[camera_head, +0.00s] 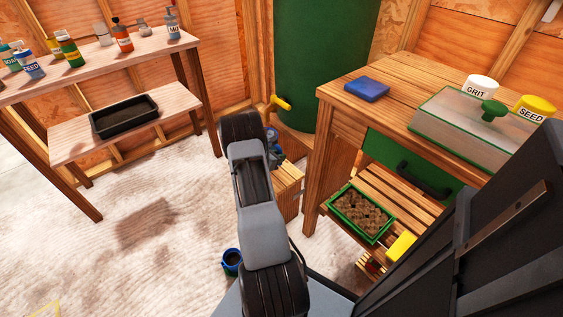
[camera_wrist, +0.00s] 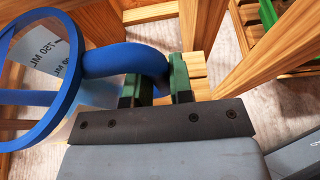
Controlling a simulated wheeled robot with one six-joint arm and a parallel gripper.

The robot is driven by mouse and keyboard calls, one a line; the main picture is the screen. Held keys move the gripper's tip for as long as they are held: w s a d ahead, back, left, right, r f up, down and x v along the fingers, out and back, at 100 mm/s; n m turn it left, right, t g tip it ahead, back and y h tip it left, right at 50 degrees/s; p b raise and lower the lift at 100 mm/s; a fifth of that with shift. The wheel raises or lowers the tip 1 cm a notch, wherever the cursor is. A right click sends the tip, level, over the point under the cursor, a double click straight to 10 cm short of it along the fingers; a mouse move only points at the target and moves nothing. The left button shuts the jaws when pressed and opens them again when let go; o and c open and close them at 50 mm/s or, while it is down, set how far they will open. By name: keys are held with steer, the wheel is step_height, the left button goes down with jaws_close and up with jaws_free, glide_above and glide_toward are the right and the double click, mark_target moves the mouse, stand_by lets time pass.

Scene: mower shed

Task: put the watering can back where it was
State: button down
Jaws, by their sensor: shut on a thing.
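My gripper (camera_wrist: 160,86) is shut on the blue handle of the watering can (camera_wrist: 125,59). In the wrist view it looks like a clear jug with a blue rim and a "750 ML" mark; no spout shows and its left side is cut off. In the head view a bit of blue (camera_head: 271,133) shows beside my arm, near the yellow tap; my arm hides most of it and my gripper's fingers. I cannot tell whether the can rests on the low wooden slatted stand (camera_head: 288,186) or is held above it.
A green water barrel (camera_head: 320,60) with a yellow tap (camera_head: 281,103) stands behind. The right workbench (camera_head: 335,97) has a green tray (camera_head: 361,215) on its lower shelf. The left bench (camera_head: 105,62) holds several bottles. A blue pot (camera_head: 232,262) stands on the floor, which is clear at left.

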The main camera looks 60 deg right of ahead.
steer(key=shift+s+d+f, duration=0.15)
steer(key=shift+s+d, duration=0.1)
steer(key=shift+d, duration=0.4)
steer(key=shift+w+f+b, duration=0.1)
steer(key=shift+f+b, duration=0.75)
steer(key=shift+f, duration=0.8)
steer(key=c, duration=1)
jaws_free()
steer(key=shift+a, duration=0.1)
